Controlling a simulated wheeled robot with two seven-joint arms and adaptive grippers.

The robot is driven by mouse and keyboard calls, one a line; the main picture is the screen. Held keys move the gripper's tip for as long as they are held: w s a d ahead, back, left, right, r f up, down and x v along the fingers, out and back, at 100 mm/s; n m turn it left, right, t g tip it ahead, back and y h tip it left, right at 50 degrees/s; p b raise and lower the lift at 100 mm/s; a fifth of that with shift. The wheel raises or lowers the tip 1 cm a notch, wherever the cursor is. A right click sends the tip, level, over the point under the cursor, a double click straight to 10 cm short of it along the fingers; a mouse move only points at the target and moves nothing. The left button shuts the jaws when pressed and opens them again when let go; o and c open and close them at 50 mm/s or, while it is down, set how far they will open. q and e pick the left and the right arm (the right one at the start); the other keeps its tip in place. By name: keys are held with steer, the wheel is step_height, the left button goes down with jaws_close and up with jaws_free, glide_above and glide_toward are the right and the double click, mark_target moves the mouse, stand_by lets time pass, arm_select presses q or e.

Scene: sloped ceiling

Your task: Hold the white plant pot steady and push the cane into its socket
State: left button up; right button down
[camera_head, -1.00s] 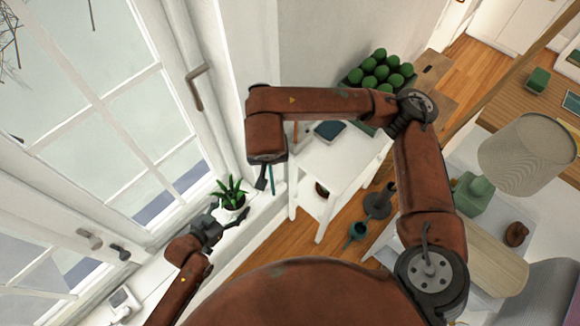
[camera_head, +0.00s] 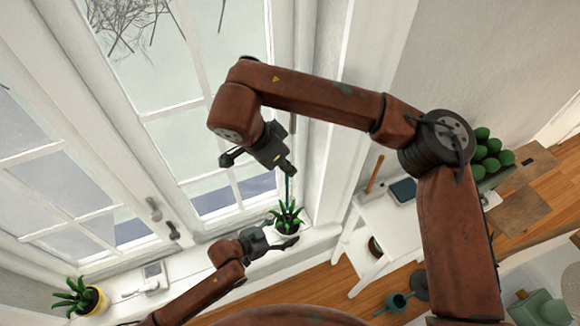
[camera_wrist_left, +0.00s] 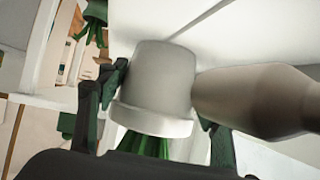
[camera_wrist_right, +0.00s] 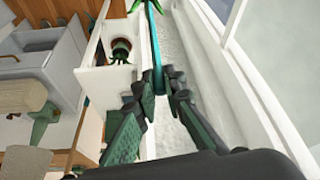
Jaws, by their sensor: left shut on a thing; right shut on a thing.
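The white plant pot (camera_head: 289,235) with a spiky green plant stands on the window sill. My left gripper (camera_head: 273,238) is shut on it from the left. In the left wrist view the pot (camera_wrist_left: 155,88) sits upside down in the picture, between the two fingers. My right gripper (camera_head: 286,172) is above the plant, shut on the teal cane (camera_head: 288,188). The cane points down from the fingers into the leaves. In the right wrist view the cane (camera_wrist_right: 157,45) runs from the fingertips toward the plant. Leaves hide its lower end and the socket; I cannot tell whether they touch.
A second plant in a yellow pot (camera_head: 94,299) stands on the sill at lower left. The window and its handle (camera_head: 154,208) are close behind. A white table (camera_head: 385,232) is to the right, with a tablet-like object on it.

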glide_above(287, 191)
steer(key=shift+w+f, duration=0.15)
steer(key=shift+f, duration=2.75)
steer(key=shift+f, duration=2.8)
steer(key=c, duration=1.9)
jaws_free()
steer(key=shift+c, duration=0.2)
steer(key=v, duration=1.2)
steer(key=shift+f, duration=0.1)
